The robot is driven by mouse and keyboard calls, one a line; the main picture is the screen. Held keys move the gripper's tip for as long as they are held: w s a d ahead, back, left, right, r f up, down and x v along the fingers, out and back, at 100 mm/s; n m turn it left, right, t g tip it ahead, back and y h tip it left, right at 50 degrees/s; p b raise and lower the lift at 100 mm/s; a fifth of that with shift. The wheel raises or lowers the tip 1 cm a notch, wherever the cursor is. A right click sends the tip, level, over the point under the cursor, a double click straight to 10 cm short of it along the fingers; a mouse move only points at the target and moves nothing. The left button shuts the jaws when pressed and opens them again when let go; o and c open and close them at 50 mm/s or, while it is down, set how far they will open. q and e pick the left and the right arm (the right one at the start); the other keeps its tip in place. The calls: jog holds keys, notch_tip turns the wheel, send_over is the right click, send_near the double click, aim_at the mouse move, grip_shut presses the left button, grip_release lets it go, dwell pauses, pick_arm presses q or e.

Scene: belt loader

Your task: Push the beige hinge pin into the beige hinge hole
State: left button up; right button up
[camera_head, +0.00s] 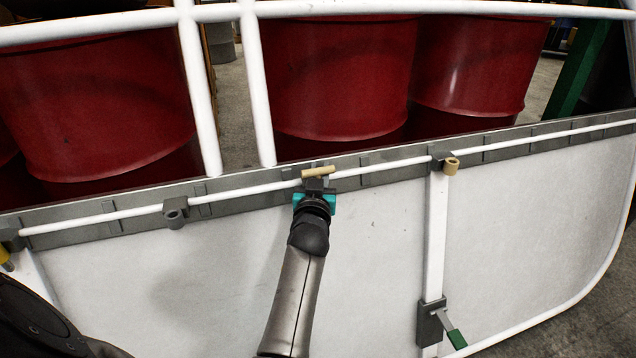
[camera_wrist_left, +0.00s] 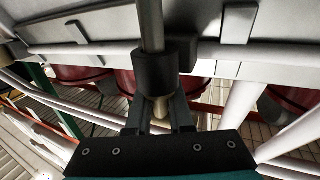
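The beige hinge pin (camera_head: 318,172) lies nearly level across the fingertips of my left gripper (camera_head: 316,188), in front of the panel's top rail. In the left wrist view a beige end (camera_wrist_left: 161,107) shows between the dark fingers of my left gripper (camera_wrist_left: 160,115), which look closed on it. A dark ring (camera_wrist_left: 155,75) with a grey rod above it covers part of that view; whether the rod belongs to the pin I cannot tell. The beige hinge hole (camera_head: 452,166) sits on a grey bracket to the right, apart from the pin. My right gripper is not visible.
A white panel (camera_head: 200,280) with a grey top rail spans the view. Another grey hinge bracket (camera_head: 175,212) stands to the left. A green-handled latch (camera_head: 432,323) is at lower right. Red drums (camera_head: 340,75) and white rails (camera_head: 254,85) stand behind.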

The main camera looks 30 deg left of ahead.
pick_arm(q)
grip_shut()
jog(key=shift+r, duration=0.15)
dwell(0.4)
jog(key=shift+r, duration=0.1)
jog(key=shift+r+p, duration=0.35)
jog(key=shift+r, duration=0.05)
jog(key=shift+r+p, duration=0.9)
jog(key=shift+r, duration=0.85)
jog(key=shift+r+p, duration=0.65)
jog(key=shift+r, duration=0.6)
jog(key=shift+r+p, duration=0.65)
jog(key=shift+r, duration=0.8)
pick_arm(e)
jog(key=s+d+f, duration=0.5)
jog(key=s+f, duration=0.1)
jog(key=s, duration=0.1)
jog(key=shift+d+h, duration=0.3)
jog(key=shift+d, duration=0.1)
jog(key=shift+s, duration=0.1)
